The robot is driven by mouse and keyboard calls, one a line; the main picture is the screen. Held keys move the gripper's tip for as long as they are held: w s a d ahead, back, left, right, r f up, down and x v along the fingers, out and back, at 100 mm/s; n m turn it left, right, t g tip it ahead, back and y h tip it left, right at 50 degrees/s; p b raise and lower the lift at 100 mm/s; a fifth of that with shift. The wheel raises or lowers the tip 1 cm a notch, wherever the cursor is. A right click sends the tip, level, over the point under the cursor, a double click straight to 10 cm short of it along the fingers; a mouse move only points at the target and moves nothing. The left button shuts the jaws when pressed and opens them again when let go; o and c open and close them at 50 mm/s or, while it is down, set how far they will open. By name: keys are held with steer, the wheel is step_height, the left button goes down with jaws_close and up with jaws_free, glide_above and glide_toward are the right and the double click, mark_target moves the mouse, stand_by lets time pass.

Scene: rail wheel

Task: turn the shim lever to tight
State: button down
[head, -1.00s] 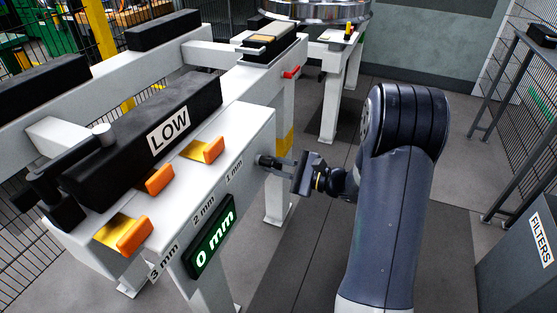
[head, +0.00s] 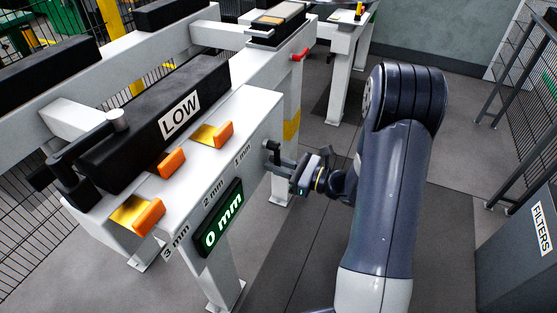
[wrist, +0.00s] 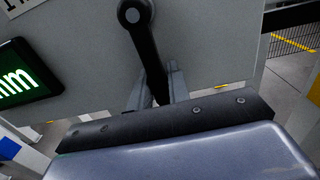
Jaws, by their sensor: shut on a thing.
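The shim lever (head: 271,149) is a short black lever on the end face of the white beam (head: 262,110). In the wrist view the lever (wrist: 143,42) hangs from a round pivot at the top and slants down slightly to the right. Its lower end is between the two grey fingers of my gripper (wrist: 155,88), which is shut on it. In the head view my gripper (head: 283,166) reaches the lever from the right. The lever's tip is partly hidden by the fingers. No mark reading tight is visible.
A green-lit display (head: 222,219) on the beam reads 0 mm. Orange-ended shims (head: 150,217) sit by the 1, 2 and 3 mm marks. A black block (head: 150,125) is labelled LOW. A red handle (head: 299,55) is farther back. A grey FILTERS bin (head: 515,260) stands right.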

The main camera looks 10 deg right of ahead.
steer(key=shift+s, duration=0.1)
stand_by(0.5)
steer(key=c, duration=1.3)
jaws_free()
steer(key=shift+c, duration=0.2)
steer(key=b+v, duration=0.1)
steer(key=v, duration=0.9)
steer(key=shift+s+d, duration=0.25)
steer(key=shift+d, duration=0.05)
steer(key=shift+w+a, duration=0.1)
steer(key=p+x, duration=0.1)
steer(key=x, duration=0.9)
steer(key=shift+w+a, duration=0.2)
steer(key=shift+a, duration=0.05)
